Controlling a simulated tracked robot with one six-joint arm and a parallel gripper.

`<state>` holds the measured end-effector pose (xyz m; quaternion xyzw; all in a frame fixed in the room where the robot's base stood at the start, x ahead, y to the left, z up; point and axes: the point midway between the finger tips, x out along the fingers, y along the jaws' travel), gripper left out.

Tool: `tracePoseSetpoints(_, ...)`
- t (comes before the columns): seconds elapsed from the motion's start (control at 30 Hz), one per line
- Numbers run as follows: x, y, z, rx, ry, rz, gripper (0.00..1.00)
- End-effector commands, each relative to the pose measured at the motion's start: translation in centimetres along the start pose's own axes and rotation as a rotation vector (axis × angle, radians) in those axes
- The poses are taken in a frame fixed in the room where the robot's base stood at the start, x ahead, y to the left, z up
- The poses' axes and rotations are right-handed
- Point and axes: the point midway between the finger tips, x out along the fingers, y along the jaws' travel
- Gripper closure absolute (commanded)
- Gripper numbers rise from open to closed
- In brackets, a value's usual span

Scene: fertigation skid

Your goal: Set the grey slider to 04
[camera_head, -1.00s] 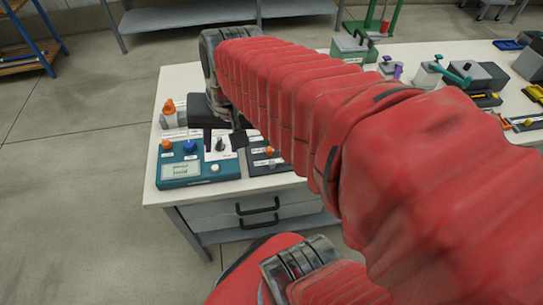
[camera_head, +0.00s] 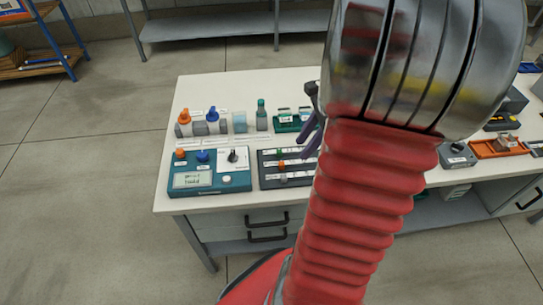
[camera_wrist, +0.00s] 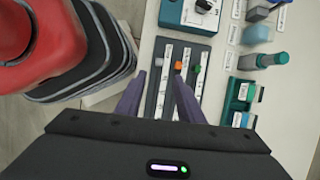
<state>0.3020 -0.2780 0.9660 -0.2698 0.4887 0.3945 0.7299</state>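A dark slider panel (camera_head: 268,182) lies near the table's front edge; it also shows in the wrist view (camera_wrist: 152,103). In the wrist view it carries a grey slider knob (camera_wrist: 159,62), an orange knob (camera_wrist: 178,66) and a green knob (camera_wrist: 197,69) on pale scale strips. The scale numbers are too small to read. My gripper (camera_wrist: 159,76) is open and empty, its two purple fingers pointing toward the panel. The grey knob appears between the fingertip directions, apart from them. In the head view my gripper (camera_head: 309,136) is above the panel's right part, which my arm partly hides.
A teal control box (camera_head: 209,187) with a display and knobs sits left of the panel. Bottles (camera_head: 183,124) and small containers stand behind. A green rack (camera_head: 287,124) lies behind the panel. Other devices, including an orange tray (camera_head: 497,147), stand to the right.

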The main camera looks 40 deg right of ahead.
Motion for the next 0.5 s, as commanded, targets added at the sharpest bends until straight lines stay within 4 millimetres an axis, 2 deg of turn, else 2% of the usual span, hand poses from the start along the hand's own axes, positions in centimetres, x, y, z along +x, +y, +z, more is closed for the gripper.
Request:
tracePoseSetpoints(0.1, -0.01, -0.08, -0.54, 0.031, -0.007, -0.002, 0.66)
tracePoseSetpoints(0.5, 0.39, -0.05, -0.48, 0.027, -0.007, 0.0, 0.66)
